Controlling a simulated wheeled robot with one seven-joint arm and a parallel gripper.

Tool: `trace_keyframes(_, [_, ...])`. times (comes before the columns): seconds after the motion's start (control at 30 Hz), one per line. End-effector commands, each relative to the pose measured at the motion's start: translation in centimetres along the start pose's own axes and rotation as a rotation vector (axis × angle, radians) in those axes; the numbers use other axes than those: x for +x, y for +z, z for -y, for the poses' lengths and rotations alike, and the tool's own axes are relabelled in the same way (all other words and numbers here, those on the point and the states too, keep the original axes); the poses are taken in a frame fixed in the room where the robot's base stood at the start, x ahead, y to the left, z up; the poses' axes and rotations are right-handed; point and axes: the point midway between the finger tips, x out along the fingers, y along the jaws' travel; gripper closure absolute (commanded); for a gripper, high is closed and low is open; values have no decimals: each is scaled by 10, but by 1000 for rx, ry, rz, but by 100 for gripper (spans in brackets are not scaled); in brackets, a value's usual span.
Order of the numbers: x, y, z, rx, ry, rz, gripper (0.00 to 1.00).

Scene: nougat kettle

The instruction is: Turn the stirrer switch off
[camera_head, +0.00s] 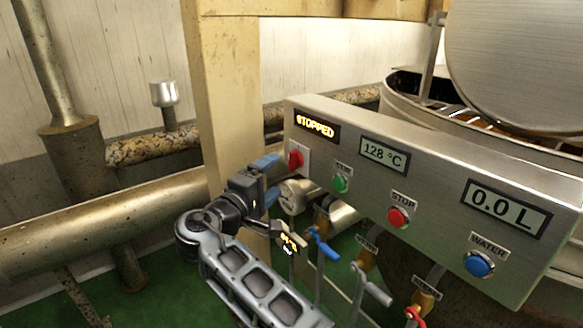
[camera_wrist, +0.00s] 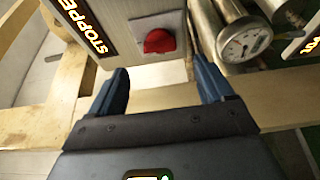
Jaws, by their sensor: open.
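The red switch (camera_head: 295,159) sits on a pale plate at the left end of the steel control panel (camera_head: 330,107), below a lit display (camera_head: 317,127) reading STOPPED. I take it to be the stirrer switch; its on or off position is too small to tell. My gripper (camera_head: 268,179) is open and empty, with its blue fingers pointing at the panel's left end, just left of the switch. In the wrist view the red switch (camera_wrist: 160,41) shows beyond the gap between the two fingers (camera_wrist: 160,78). The fingers appear apart from it.
A green START button (camera_head: 341,184), a red STOP button (camera_head: 398,217) and a blue WATER button (camera_head: 478,264) are on the same panel. A round gauge (camera_wrist: 243,42) and valves with a blue handle (camera_head: 325,245) are below. A wooden post (camera_head: 222,95) stands behind my gripper.

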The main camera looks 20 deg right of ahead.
Motion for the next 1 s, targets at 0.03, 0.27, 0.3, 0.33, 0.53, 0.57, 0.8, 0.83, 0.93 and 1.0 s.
trace_keyframes(0.03, [4, 0, -1, -1, 3, 4, 19])
trace_keyframes(0.27, [37, 1, -1, -1, 0, 5, 19])
trace_keyframes(0.3, [43, 1, -1, 0, 1, 4, 19])
trace_keyframes(0.33, [47, 1, -1, 0, 0, 5, 19])
trace_keyframes(0.53, [70, 1, -1, 0, 0, 3, 19])
trace_keyframes(0.57, [72, 1, -1, 0, 0, 2, 19])
trace_keyframes(0.8, [77, 0, 0, 0, -1, 1, 19])
trace_keyframes(0.83, [77, 0, 0, 0, -1, 1, 19])
trace_keyframes(0.93, [77, 0, 0, 0, -1, 1, 20])
trace_keyframes(1.0, [77, 0, 0, 0, -1, 1, 27])
